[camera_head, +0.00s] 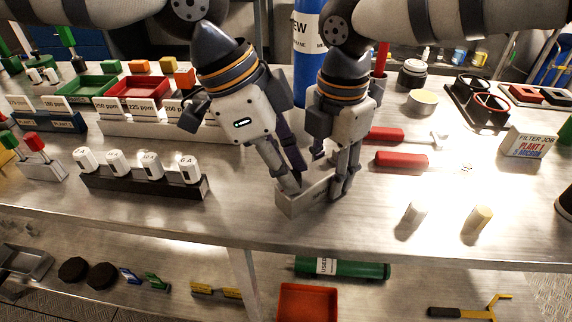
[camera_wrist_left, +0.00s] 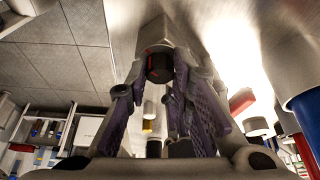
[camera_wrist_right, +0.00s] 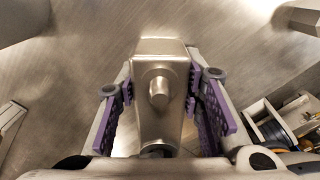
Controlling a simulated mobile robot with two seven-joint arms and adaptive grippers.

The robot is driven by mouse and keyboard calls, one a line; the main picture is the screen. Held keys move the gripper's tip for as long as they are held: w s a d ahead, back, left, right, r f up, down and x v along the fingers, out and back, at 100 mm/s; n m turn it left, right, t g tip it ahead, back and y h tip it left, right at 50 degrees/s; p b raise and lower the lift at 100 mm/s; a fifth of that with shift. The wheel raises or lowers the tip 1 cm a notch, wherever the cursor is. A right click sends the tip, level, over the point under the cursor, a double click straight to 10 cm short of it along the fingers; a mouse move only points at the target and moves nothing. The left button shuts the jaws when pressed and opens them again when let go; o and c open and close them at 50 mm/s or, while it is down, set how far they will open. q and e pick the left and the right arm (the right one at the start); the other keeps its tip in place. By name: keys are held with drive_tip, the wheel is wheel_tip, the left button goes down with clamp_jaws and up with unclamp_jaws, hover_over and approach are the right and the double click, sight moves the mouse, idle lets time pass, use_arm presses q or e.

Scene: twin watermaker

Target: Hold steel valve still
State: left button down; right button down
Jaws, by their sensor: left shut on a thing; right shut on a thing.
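My right gripper (camera_head: 345,186) is shut on the right part of the valve body. In the right wrist view the valve (camera_wrist_right: 161,75), with a round stub on its face, lies between the purple finger pads. The fingers hide part of the valve in the head view.
A dark rack with white labelled blocks (camera_head: 145,186) stands to the left. Two red-handled tools (camera_head: 401,159) and two small cylinders (camera_head: 478,218) lie to the right. A blue canister (camera_head: 307,60) stands behind the grippers. The bench front is clear near the valve.

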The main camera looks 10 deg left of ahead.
use_arm(q)
drive_tip(key=shift+m+g, duration=0.3)
drive_tip(key=shift+m, duration=0.5)
drive_tip(key=c, duration=1.4)
unclamp_jaws()
drive_tip(key=v, duration=1.2)
drive_tip(key=shift+w+r, duration=0.1)
